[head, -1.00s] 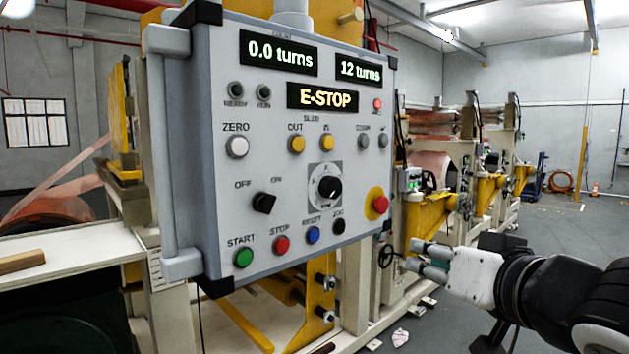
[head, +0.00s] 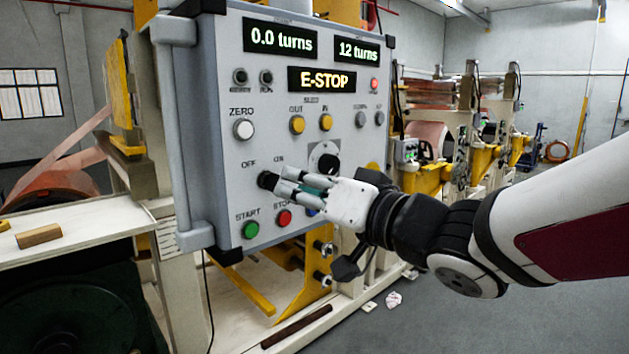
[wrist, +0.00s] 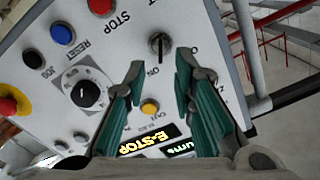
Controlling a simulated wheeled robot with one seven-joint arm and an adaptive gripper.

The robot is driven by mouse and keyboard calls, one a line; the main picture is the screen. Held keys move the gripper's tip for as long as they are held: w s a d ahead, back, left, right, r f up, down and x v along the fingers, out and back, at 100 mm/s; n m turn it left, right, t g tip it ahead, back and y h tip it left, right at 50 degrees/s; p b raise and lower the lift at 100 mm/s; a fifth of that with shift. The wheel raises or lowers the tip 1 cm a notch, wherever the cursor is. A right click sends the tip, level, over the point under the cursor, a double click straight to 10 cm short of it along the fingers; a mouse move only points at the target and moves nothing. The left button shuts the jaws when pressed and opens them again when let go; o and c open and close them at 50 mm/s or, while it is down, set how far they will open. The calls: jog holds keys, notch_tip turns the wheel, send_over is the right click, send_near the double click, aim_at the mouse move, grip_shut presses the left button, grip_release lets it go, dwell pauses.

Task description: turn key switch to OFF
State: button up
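The key switch is a black knob (head: 268,180) with OFF at its upper left and ON at its upper right on the grey control panel (head: 210,120). In the wrist view the knob (wrist: 160,44) has its narrow grip lined up roughly with the ON label. My gripper (head: 284,181) is in front of the panel, with its fingertips close to the knob's right side in the head view. In the wrist view my gripper (wrist: 160,68) is open, and the knob shows beyond the gap between the teal-padded fingers. I cannot tell whether a fingertip touches it.
Close by are the green START button (head: 250,229), the red STOP button (head: 284,217) and the white ZERO button (head: 243,129). The red emergency stop (wrist: 12,104) sits on a yellow disc. The display (head: 321,79) reads E-STOP. A grey bar runs down the panel's left side.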

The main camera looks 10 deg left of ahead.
aim_at(278, 180)
jog(key=shift+x, duration=2.75)
jog(key=shift+c, duration=0.5)
grip_shut()
